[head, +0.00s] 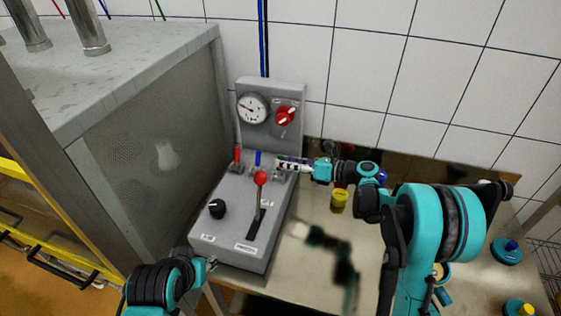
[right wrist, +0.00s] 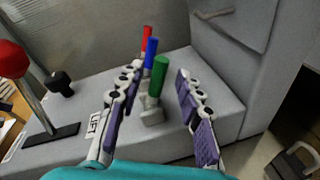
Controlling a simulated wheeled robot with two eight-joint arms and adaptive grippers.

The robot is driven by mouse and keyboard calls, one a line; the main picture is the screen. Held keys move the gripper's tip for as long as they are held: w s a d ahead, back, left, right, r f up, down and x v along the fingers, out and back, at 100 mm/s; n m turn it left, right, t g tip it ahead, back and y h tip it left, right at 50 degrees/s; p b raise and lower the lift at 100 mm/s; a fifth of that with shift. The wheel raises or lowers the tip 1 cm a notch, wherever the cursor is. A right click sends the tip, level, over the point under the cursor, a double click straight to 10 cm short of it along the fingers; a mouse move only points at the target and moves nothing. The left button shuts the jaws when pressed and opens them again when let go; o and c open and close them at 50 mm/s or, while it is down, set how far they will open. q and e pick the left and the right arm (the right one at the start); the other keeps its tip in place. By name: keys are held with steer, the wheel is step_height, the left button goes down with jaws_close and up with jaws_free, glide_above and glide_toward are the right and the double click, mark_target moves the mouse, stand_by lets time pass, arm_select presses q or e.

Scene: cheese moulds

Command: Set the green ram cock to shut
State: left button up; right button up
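The green ram cock (right wrist: 159,77) shows in the right wrist view as a green handle on a pale metal body, standing roughly upright on the grey control box. My right gripper (right wrist: 160,74) is open, with one finger on each side of the green handle. Gaps show between the handle and both fingers. In the head view the right gripper (head: 290,165) reaches in from the right over the back of the box, and the green handle is hidden behind its fingers. My left gripper (head: 211,264) is small by the box's front left corner, its opening unclear.
Red (head: 238,155) and blue (head: 258,159) cock handles stand in line with the green one, close by. A red-knobbed lever (head: 260,178) and black knob (head: 217,209) are in front. A gauge (head: 252,108) and red switch (head: 285,116) are on the upright panel.

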steer(key=v, duration=0.9)
steer(key=shift+d, duration=0.3)
steer(key=shift+s+r, duration=0.15)
steer(key=s+a+n+g+h, duration=0.1)
steer(key=s+a+n+h, duration=0.2)
steer(key=s+n+h, duration=0.65)
steer(key=s+d+f+n+h, duration=0.2)
steer(key=s+d+n, duration=0.2)
steer(key=s+n, duration=0.4)
steer(key=s+d+f+n+t+h, duration=0.1)
steer(key=s+d+f+n+h, duration=0.1)
steer(key=s+n, duration=0.7)
steer(key=shift+s+d+n+h, duration=0.3)
steer(key=shift+d+n+h, duration=0.25)
steer(key=shift+d+n, duration=0.45)
